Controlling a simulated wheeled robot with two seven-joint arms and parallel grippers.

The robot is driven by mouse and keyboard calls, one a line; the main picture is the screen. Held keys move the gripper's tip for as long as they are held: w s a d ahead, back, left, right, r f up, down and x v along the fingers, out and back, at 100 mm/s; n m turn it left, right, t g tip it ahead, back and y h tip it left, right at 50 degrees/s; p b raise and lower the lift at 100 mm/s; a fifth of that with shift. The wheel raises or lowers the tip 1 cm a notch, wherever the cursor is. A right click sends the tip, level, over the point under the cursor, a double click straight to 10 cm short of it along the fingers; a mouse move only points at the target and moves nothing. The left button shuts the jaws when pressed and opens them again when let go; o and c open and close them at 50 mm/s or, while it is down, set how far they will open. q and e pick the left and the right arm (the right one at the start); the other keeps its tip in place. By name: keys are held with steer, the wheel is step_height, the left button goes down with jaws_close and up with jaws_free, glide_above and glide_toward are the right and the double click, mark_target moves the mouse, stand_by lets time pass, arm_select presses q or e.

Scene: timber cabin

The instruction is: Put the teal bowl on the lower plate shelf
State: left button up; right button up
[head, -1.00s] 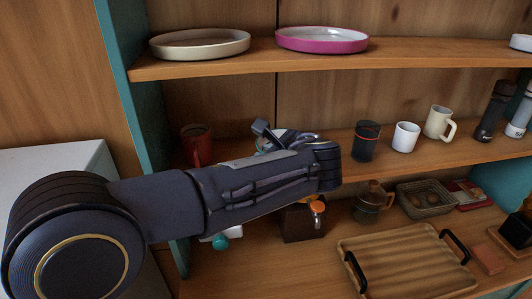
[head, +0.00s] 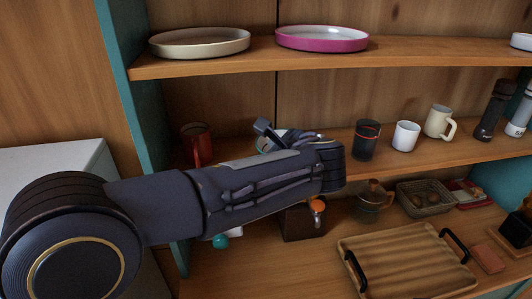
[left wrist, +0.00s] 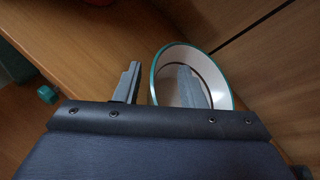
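The teal bowl (left wrist: 157,72) has a teal rim and a pale inside; in the left wrist view it lies just ahead of my left gripper (left wrist: 160,88). One finger is outside the rim and the other is inside the bowl, with the near wall between them. The fingers stand apart, with gaps beside the wall. In the head view my left forearm and wrist hide most of the bowl, and the left gripper (head: 268,134) shows only partly behind them, at the middle shelf (head: 450,153). My right gripper is not in view.
The upper shelf (head: 420,50) holds a cream plate (head: 200,42) and a pink plate (head: 322,39). A red mug (head: 197,145), a dark cup (head: 365,140) and a white mug (head: 405,136) stand on the middle shelf. Below is a ribbed wooden tray (head: 405,262).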

arm_select(q)
steer(key=b+v, duration=0.1)
steer(key=v, duration=1)
steer(key=s+a+f+n+g+h, duration=0.1)
steer(key=s+a+f+n+g, duration=0.2)
steer(key=a, duration=0.4)
steer(key=s+a+f+n+g+h, duration=0.1)
steer(key=a+f+n+h, duration=0.1)
steer(key=a+f+n, duration=0.45)
steer(key=s+a+f+n+g+h, duration=0.1)
steer(key=s+a+f+g, duration=0.15)
steer(key=a, duration=0.55)
steer(key=s+a+f+n+h, duration=0.1)
steer(key=s+f+n+h, duration=0.1)
steer(key=s+f+n, duration=0.2)
steer(key=s+a+f+n+h, duration=0.1)
steer(key=s+f+n+h, duration=0.2)
steer(key=s+n, duration=0.7)
steer(key=shift+s+a+f+n+t+h, duration=0.3)
steer(key=shift+s+a+f+n+t, duration=0.1)
steer(key=shift+f+n, duration=0.5)
steer(key=shift+r, duration=0.1)
